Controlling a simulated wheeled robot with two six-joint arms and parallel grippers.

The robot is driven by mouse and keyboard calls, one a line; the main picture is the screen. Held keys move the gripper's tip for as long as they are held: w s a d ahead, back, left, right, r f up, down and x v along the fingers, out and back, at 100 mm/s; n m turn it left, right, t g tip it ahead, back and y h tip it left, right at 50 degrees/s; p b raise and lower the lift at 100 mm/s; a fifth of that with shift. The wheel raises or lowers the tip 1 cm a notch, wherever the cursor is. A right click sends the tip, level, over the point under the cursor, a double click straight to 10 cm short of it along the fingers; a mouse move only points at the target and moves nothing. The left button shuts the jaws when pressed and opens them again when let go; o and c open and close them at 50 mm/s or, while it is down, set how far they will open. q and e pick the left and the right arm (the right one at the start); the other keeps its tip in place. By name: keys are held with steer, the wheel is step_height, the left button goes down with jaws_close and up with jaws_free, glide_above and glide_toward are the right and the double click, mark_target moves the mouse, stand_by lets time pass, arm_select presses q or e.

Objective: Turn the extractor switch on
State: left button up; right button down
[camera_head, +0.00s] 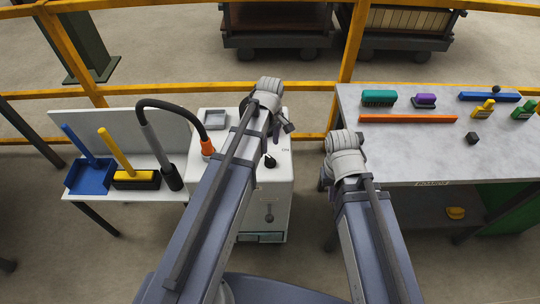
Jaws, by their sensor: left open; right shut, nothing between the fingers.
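The extractor is a white cabinet (283,190) at center left, with a black hose (180,106) ending in an orange cuff. A black rotary switch (270,160) sits on its top, near a small dark label on the right. The switch's exact setting is too small to tell. My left gripper (286,126) is open, above the back right part of the cabinet top, behind the switch and apart from it. My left arm crosses over the cabinet and hides part of its top. My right gripper (324,178) is shut and empty, between the cabinet and the workbench.
A grey workbench (400,152) on the right holds brushes, an orange bar (408,118) and small bottles. A white side table (95,195) on the left holds a blue dustpan (90,175) and yellow brush (122,158). Yellow railings (318,86) run behind.

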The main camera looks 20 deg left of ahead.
mark_target(270, 158)
arm_select(q)
step_height(270, 158, down, 7)
steer(key=b, duration=0.6)
steer(key=shift+f+b, duration=0.15)
steer(key=shift+b, duration=0.25)
steer(key=shift+c, duration=0.4)
jaws_close()
